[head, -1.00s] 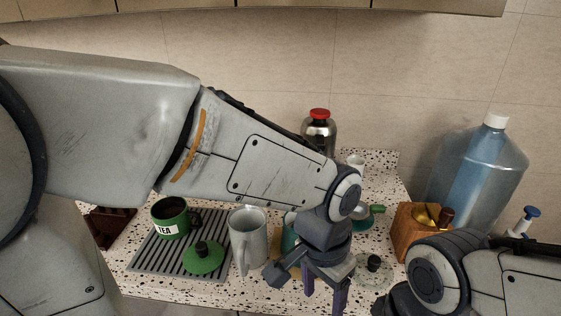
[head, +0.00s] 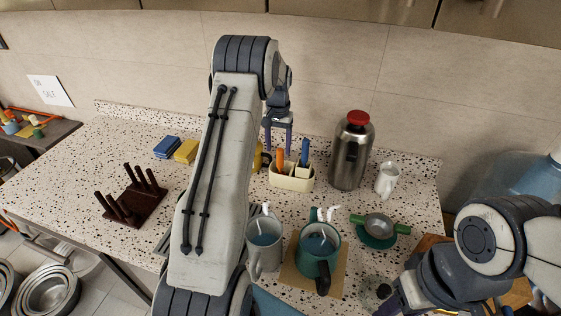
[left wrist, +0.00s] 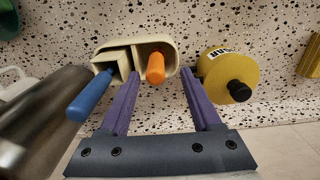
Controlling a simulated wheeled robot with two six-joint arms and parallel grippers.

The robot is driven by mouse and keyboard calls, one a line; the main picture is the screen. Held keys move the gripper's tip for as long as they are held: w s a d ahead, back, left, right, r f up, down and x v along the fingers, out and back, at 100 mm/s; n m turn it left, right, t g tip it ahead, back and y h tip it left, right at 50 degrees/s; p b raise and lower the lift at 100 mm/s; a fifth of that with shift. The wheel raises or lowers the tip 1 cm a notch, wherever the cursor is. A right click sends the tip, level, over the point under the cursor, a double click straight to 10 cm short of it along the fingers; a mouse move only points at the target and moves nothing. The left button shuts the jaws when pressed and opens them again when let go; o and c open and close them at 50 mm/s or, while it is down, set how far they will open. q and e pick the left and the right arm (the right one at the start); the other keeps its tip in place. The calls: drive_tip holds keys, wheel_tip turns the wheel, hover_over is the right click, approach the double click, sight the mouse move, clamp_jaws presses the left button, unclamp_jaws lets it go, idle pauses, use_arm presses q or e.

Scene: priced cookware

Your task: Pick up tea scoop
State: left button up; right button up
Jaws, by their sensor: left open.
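A cream holder (head: 293,182) stands at the back of the counter with an orange handle (head: 280,160) and a blue handle (head: 305,152) sticking up from it. Which one is the tea scoop I cannot tell, as the lower ends are hidden. My left gripper (head: 278,136) is open and empty above the holder. In the left wrist view, the orange handle (left wrist: 156,68) shows between the spread fingers and the blue handle (left wrist: 90,95) lies outside them on the left. My right gripper (head: 392,302) is partly in view at the bottom right; its fingertips are unclear.
A steel flask (head: 350,158) with a red cap stands right of the holder. A yellow canister (left wrist: 230,75) with a black knob is on its other side. A grey mug (head: 264,250), teal mug (head: 318,255) and strainer (head: 378,226) stand in front.

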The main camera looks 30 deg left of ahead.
sight(280, 160)
use_arm(q)
drive_tip(key=shift+d+f, duration=0.2)
drive_tip(key=shift+f, duration=0.5)
wheel_tip(280, 160, down, 4)
drive_tip(key=p, duration=0.3)
drive_tip(key=shift+d+f, duration=0.15)
drive_tip(key=shift+f, duration=0.4)
clamp_jaws()
